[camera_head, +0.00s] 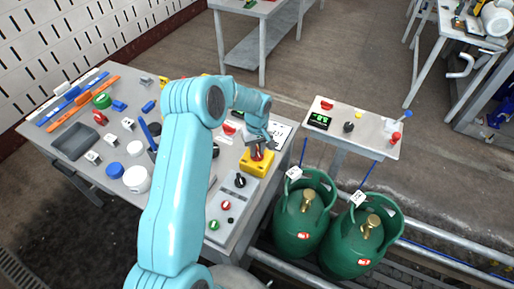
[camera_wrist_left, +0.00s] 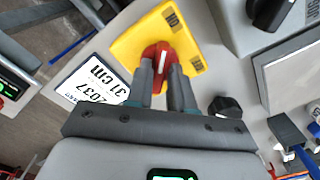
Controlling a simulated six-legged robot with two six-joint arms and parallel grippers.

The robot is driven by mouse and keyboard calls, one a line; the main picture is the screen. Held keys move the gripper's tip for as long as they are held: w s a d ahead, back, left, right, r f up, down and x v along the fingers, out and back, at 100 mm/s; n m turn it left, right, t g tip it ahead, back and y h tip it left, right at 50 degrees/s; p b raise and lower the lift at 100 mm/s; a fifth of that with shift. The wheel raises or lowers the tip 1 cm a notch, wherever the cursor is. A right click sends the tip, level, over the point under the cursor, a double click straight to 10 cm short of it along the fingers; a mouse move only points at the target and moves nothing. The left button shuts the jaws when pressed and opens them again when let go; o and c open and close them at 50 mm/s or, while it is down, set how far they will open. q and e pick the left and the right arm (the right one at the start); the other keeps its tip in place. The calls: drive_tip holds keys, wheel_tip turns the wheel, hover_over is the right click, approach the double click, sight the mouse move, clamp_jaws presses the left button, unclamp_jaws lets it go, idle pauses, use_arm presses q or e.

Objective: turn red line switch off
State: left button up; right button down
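The red line switch is a red rotary knob (camera_wrist_left: 163,52) with a white mark, set on a yellow box (camera_wrist_left: 133,42). In the head view, the yellow box (camera_head: 257,165) sits near the right end of the long table. My left gripper (camera_head: 260,146) is over the box from above and hides part of the knob. In the wrist view, the fingers of my left gripper (camera_wrist_left: 161,78) are close together, one on each side of the knob's handle, and look shut on it. The white mark runs along the picture's vertical. My right gripper is not in view.
A grey panel (camera_head: 232,210) with a black knob and coloured buttons lies beside the yellow box. A white label (camera_wrist_left: 95,90) is next to it. Two green gas cylinders (camera_head: 303,218) stand right of the table. A small side table (camera_head: 372,139) is behind them.

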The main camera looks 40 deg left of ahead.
use_arm(q)
clamp_jaws()
drive_tip(key=m+b, duration=0.2)
drive_tip(key=b, duration=0.1)
drive_tip(key=shift+f+m, duration=0.2)
drive_tip(key=shift+m, duration=0.2)
drive_tip(key=m+b, duration=0.2)
drive_tip(key=m, duration=0.2)
drive_tip(key=shift+r, duration=0.1)
drive_tip(key=m+b, duration=0.2)
drive_tip(key=m, duration=0.3)
drive_tip(key=shift+r+m, duration=0.1)
drive_tip(key=shift+m, duration=0.3)
drive_tip(key=m+b, duration=0.1)
drive_tip(key=m, duration=0.4)
drive_tip(key=shift+w, duration=0.1)
drive_tip(key=shift+m, duration=0.3)
